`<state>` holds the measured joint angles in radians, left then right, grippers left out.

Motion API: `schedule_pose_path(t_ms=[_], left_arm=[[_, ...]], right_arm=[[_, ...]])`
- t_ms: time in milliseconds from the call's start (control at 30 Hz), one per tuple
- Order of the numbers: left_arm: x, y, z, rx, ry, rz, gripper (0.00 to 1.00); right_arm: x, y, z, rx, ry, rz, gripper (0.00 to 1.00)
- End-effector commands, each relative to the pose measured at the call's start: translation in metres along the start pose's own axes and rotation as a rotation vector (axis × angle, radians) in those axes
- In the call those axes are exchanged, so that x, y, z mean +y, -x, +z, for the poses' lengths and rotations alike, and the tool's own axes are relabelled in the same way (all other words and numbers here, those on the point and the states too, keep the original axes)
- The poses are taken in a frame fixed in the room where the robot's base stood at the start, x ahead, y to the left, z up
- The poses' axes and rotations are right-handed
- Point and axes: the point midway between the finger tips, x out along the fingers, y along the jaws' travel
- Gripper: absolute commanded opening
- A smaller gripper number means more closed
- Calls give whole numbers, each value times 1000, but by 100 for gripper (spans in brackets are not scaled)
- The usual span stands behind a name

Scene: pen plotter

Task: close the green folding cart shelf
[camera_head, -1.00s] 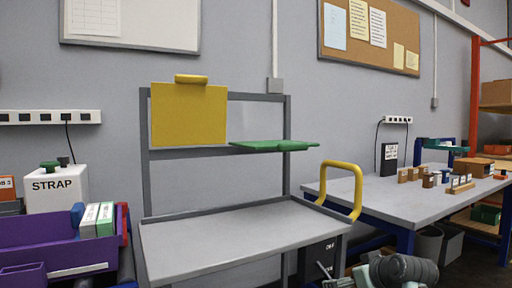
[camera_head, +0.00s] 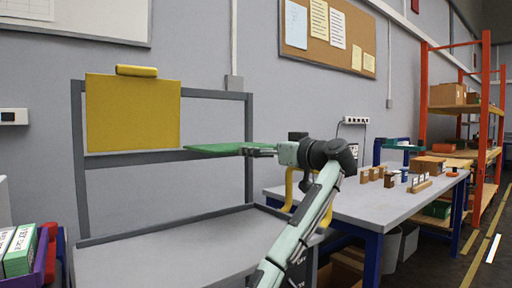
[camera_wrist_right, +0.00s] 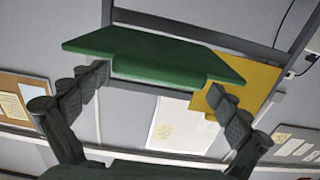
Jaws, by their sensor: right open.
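The green folding shelf (camera_head: 212,149) sticks out level from the crossbar of the grey cart frame (camera_head: 78,165) in the head view. My right gripper (camera_head: 260,151) is at the shelf's right end. In the right wrist view the green shelf (camera_wrist_right: 150,50) fills the upper middle, its narrower lip facing me. The right gripper (camera_wrist_right: 157,83) is open there, with one finger on each side of the lip; whether they touch it I cannot tell. My left gripper is not in view.
A yellow panel (camera_head: 132,112) stands upright on the frame left of the green shelf. The cart's grey top (camera_head: 150,250) is clear. A workbench (camera_head: 345,200) with small blocks stands to the right, and a purple bin (camera_head: 48,262) at lower left.

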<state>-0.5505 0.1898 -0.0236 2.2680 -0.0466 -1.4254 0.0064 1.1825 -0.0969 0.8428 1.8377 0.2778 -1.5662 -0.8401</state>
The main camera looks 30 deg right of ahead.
Motion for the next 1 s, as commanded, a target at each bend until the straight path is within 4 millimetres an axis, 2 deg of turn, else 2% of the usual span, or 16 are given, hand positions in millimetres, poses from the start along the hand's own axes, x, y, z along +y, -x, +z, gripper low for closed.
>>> schedule_pose_path(t_ms=[100, 200, 467, 567, 933, 1000], left_arm=[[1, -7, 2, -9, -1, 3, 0], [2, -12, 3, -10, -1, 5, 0], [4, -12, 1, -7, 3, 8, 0], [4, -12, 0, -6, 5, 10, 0], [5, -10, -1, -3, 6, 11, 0], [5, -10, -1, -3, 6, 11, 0]], right_arm=[[0, -14, -2, 2, -1, -2, 100], [0, -20, -1, 1, -1, 0, 100], [0, -21, 0, 0, 1, 1, 100], [0, -21, 0, 0, 1, 1, 90], [0, -21, 0, 0, 0, 0, 44], [0, -21, 0, 0, 1, 0, 42]])
